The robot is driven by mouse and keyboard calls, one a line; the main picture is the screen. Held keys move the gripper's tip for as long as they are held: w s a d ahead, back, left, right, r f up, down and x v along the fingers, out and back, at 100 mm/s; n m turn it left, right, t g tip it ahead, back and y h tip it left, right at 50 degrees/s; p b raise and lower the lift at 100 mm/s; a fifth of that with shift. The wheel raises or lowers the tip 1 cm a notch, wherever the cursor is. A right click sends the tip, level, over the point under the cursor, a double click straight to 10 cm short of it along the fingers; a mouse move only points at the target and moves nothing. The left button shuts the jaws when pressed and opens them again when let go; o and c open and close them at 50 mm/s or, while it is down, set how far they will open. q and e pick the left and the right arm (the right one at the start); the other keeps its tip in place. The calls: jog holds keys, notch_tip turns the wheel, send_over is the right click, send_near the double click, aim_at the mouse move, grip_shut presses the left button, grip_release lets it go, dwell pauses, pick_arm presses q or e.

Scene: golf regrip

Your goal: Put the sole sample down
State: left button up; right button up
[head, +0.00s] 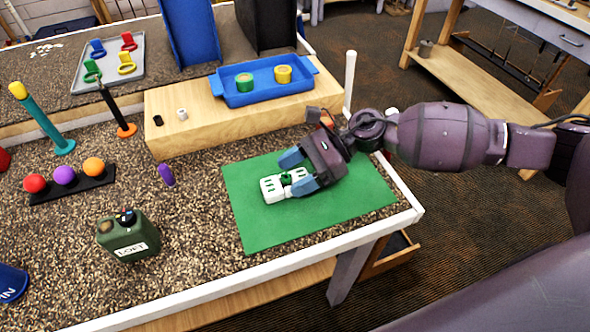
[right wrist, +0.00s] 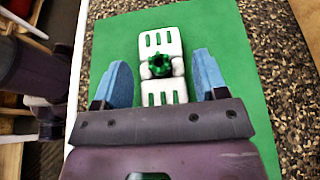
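The sole sample (head: 271,189) is a white block with green slots and a dark green knob in its middle. It lies on the green mat (head: 340,200) at the front right of the bench. My right gripper (head: 296,172) is over the mat, with its blue fingers open on either side of the sample. In the right wrist view the sample (right wrist: 160,42) sits between the fingers of the gripper (right wrist: 160,62), with a gap on both sides. The gripper's palm hides the sample's near end. My left gripper is not in view.
A wooden block (head: 205,132) behind the mat carries a blue tray (head: 238,99) with green and yellow rings. A green LOFT can (head: 128,236) stands left of the mat. A rack (head: 72,190) of coloured balls is further left. The mat's front part is clear.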

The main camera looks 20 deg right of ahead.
jog(key=shift+o, duration=0.6)
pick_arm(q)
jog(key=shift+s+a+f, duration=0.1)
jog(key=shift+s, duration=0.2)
pick_arm(e)
jog(key=shift+r, duration=0.1)
jog(key=shift+r, duration=0.2)
jog(key=v, duration=1)
jog(key=shift+d, duration=0.45)
jog(key=shift+d+r, duration=0.25)
jog(key=shift+d, duration=0.3)
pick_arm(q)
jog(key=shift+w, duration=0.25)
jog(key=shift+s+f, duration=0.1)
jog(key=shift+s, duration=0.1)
